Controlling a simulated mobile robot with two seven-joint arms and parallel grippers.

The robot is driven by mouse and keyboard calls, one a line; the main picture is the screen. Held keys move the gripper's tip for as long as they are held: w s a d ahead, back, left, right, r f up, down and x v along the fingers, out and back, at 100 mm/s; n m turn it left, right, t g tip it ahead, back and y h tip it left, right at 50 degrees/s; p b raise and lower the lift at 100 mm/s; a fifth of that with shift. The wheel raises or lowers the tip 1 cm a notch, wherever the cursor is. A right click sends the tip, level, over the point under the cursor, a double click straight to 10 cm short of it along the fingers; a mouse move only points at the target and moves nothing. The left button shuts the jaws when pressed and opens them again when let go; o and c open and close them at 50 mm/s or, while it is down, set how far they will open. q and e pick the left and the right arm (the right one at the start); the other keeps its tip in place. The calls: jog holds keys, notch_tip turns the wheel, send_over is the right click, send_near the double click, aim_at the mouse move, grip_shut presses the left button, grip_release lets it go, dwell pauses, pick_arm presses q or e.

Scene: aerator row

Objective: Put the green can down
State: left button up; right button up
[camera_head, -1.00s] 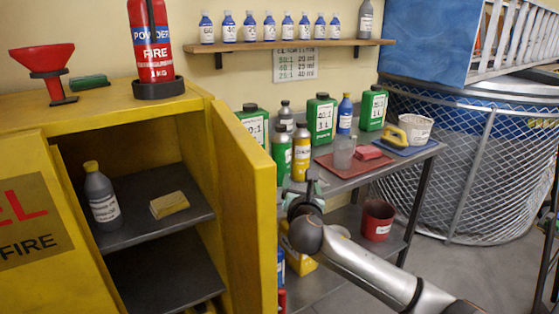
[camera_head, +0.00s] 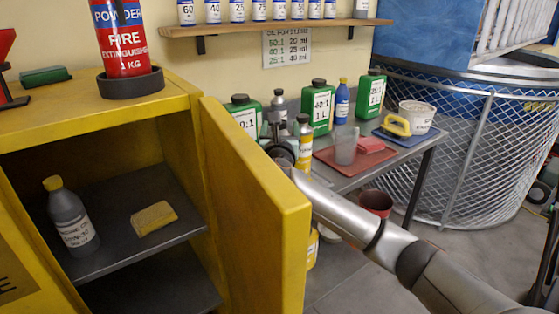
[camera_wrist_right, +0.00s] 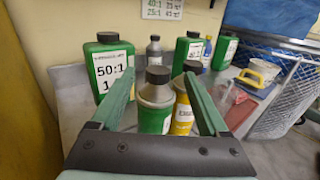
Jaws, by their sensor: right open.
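The green can (camera_wrist_right: 155,101), with a dark cap and grey shoulder, stands upright between the spread fingers of my right gripper (camera_wrist_right: 159,74) in the right wrist view. Its lower end is hidden behind the gripper's body, so its contact with the bench cannot be seen. My right gripper is open, with a finger on each side of the can. In the head view my right gripper (camera_head: 278,130) is over the back left of the grey bench (camera_head: 340,178), and it and the arm largely hide the can. My left gripper is not in view.
A yellow can (camera_wrist_right: 183,106) stands close behind the green can to the right. A green 50:1 bottle (camera_wrist_right: 108,70) stands to its left. The open yellow cabinet door (camera_head: 255,210) is near my arm. A red tray (camera_head: 365,158) with a clear cup (camera_head: 345,146) lies to the right.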

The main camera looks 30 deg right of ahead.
jog(key=shift+x, duration=2.1)
jog(key=shift+w+a+f, duration=0.1)
jog(key=shift+f, duration=0.05)
grip_shut()
